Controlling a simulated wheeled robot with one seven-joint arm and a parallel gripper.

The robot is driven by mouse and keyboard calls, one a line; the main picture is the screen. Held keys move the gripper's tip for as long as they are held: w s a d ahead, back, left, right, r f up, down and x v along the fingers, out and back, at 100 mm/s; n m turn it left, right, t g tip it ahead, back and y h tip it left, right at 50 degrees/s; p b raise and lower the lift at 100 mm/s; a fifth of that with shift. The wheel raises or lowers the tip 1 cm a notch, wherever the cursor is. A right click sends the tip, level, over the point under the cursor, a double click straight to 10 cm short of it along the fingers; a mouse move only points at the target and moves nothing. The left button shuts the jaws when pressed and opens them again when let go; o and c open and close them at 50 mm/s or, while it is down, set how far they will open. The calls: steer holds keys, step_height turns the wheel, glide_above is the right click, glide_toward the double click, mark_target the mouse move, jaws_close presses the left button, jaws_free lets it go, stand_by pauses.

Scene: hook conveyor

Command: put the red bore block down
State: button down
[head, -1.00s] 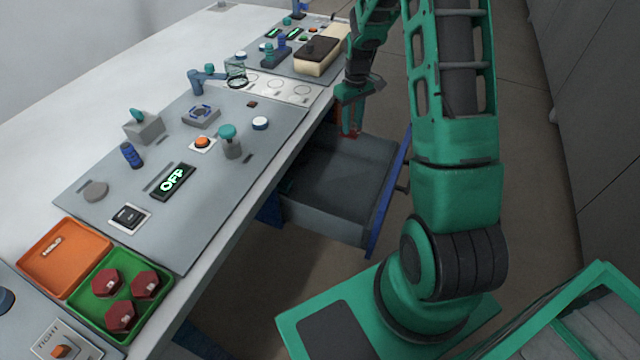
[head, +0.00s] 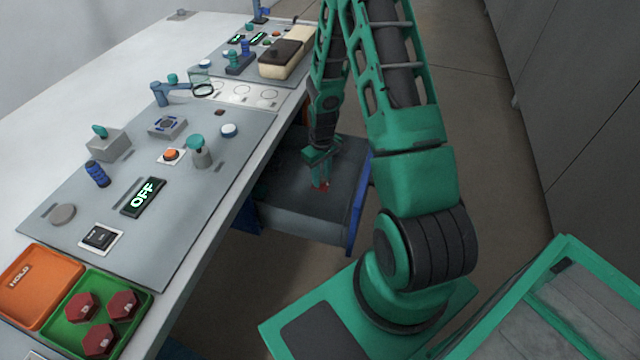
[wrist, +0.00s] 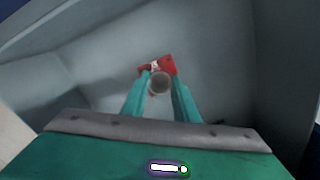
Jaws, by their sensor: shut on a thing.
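The red bore block (wrist: 168,65) is between the fingertips of my gripper (wrist: 158,88) in the wrist view, with a grey round part on its near side. My gripper is shut on it. In the head view my gripper (head: 320,172) points down inside the open grey drawer (head: 285,205), and only a little of the red block (head: 322,186) shows below the fingers. The drawer's floor lies under the block in the wrist view. I cannot tell whether the block touches the floor.
The drawer's blue front (head: 357,205) and its side walls stand close around my gripper. A green tray (head: 62,328) with three red hexagonal pieces and an orange tray (head: 25,305) are on the table at front left. A control panel (head: 215,165) covers the table beside the drawer.

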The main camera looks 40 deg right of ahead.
steer(key=shift+f, duration=1.8)
steer(key=c, duration=1.4)
jaws_free()
steer(key=shift+f, duration=0.1)
